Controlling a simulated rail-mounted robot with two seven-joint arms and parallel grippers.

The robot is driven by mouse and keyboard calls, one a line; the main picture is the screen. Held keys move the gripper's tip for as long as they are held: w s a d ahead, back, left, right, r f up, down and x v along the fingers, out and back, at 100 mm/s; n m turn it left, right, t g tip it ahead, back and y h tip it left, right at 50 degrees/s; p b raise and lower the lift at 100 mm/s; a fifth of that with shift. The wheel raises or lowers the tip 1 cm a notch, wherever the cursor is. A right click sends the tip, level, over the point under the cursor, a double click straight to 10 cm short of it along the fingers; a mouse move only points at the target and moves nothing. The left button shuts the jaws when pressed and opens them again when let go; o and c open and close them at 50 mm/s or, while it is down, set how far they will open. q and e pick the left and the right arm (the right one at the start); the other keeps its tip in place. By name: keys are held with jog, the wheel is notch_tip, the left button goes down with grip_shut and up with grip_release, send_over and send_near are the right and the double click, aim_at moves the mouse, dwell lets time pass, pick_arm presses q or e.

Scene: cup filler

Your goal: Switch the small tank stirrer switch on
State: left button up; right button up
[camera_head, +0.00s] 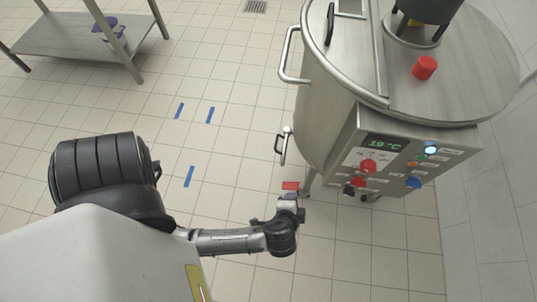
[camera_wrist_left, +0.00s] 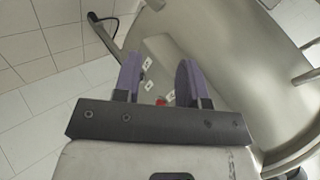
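The steel tank (camera_head: 335,110) stands at the right with a control box (camera_head: 400,160) on its front. The box carries a display reading about 19 °C, a red rotary switch (camera_head: 368,166), a second red control (camera_head: 355,182) below it, small buttons or lights and a blue knob (camera_head: 413,182). The labels are too small to read, so I cannot tell which is the stirrer switch. My left gripper (camera_head: 290,200) is left of and apart from the box. In the left wrist view its purple fingers (camera_wrist_left: 158,68) are open and empty, with a small red part (camera_wrist_left: 161,102) visible between them.
A red cap (camera_head: 425,68) and a dark motor (camera_head: 430,8) sit on the tank lid. Metal handles (camera_head: 290,60) project from the tank's left side. A steel table (camera_head: 75,35) is at the back left. Blue tape (camera_head: 189,176) marks the open tiled floor.

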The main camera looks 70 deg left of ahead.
pick_arm(q)
jog(key=s+a+r+n+g+h+p, duration=0.2)
jog(key=s+r+h+p, duration=0.2)
jog(key=s+r+p, duration=0.3)
jog(key=shift+a+r+h+p, duration=0.25)
jog(key=shift+r+p, duration=0.75)
jog(key=shift+r, duration=1.15)
jog(key=shift+d, duration=0.1)
jog(key=shift+w, duration=0.15)
